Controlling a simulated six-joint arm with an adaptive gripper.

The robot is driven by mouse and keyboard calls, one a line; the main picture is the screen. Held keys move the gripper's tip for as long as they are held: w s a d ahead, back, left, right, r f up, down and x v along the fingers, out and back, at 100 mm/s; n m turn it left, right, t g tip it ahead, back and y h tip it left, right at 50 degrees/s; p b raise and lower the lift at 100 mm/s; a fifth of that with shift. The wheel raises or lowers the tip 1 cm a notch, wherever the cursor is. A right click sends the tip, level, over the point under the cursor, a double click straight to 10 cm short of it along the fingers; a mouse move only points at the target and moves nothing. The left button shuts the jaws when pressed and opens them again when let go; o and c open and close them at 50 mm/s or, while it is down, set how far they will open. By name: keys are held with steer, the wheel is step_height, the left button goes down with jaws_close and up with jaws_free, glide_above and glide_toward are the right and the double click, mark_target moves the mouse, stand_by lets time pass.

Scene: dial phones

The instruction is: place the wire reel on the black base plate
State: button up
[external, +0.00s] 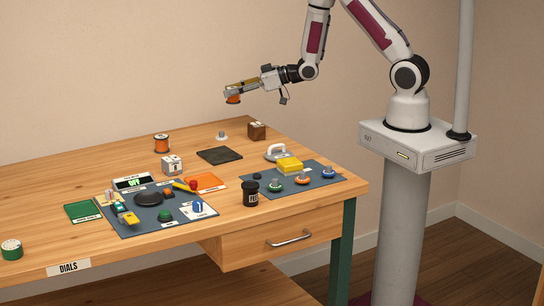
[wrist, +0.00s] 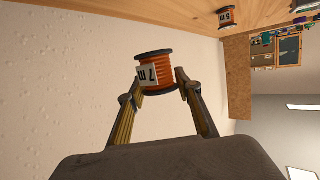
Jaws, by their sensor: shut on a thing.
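My gripper (external: 234,93) is shut on an orange wire reel (external: 232,99), held high above the back of the table. In the wrist view the held reel (wrist: 155,72) sits between the fingertips (wrist: 155,88), with dark flanges and a white label that seems to read 7 m.
A small metal knob (external: 222,136) and a brown block (external: 257,131) stand behind the plate. A white cube (external: 172,165) is left of it, and a white-handled object (external: 278,152) is right. Two blue mats with dials and small parts fill the front.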

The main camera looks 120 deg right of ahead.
steer(key=w+a+n+t+y, duration=0.2)
steer(key=w+a+n+y, duration=0.1)
steer(key=w+a, duration=0.65)
steer(key=r+n+y, duration=0.2)
steer(key=y, duration=0.1)
glide_above(220, 154)
steer(key=shift+s+f, duration=0.1)
steer(key=shift+f, duration=0.25)
steer(key=shift+f, duration=0.1)
steer(key=shift+f, duration=2.8)
steer(key=shift+f, duration=0.1)
steer(key=shift+f, duration=2)
steer(key=shift+f, duration=0.15)
steer(key=o, duration=1.1)
